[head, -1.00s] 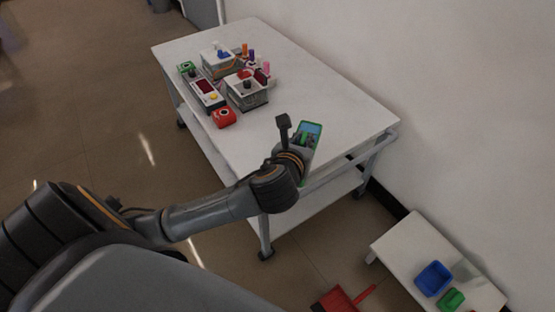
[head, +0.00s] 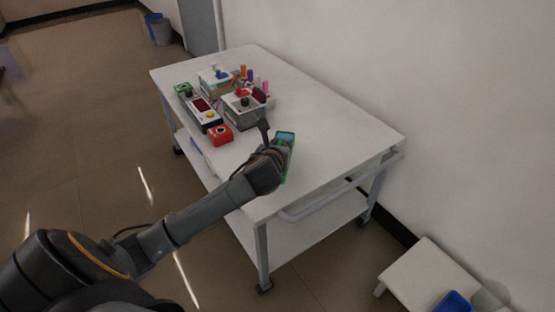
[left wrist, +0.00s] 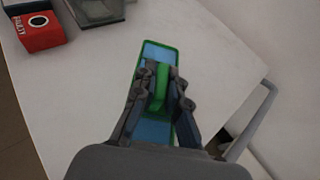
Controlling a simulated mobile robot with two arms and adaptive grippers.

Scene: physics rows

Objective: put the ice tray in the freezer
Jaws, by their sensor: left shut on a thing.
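My left gripper (left wrist: 164,80) is shut on the tray's raised green grip (left wrist: 160,92). In the head view my left wrist hides most of the fingers and part of the tray. I cannot tell whether the tray touches the table. No freezer is recognisable. My right gripper is not in view.
The white table (head: 345,130) has a lower shelf and a side rail. Grey-and-white devices (head: 240,110), a red box (head: 220,135) and several coloured bottles crowd its left half. A low white bench (head: 425,272) with a blue container (head: 455,302) stands lower right.

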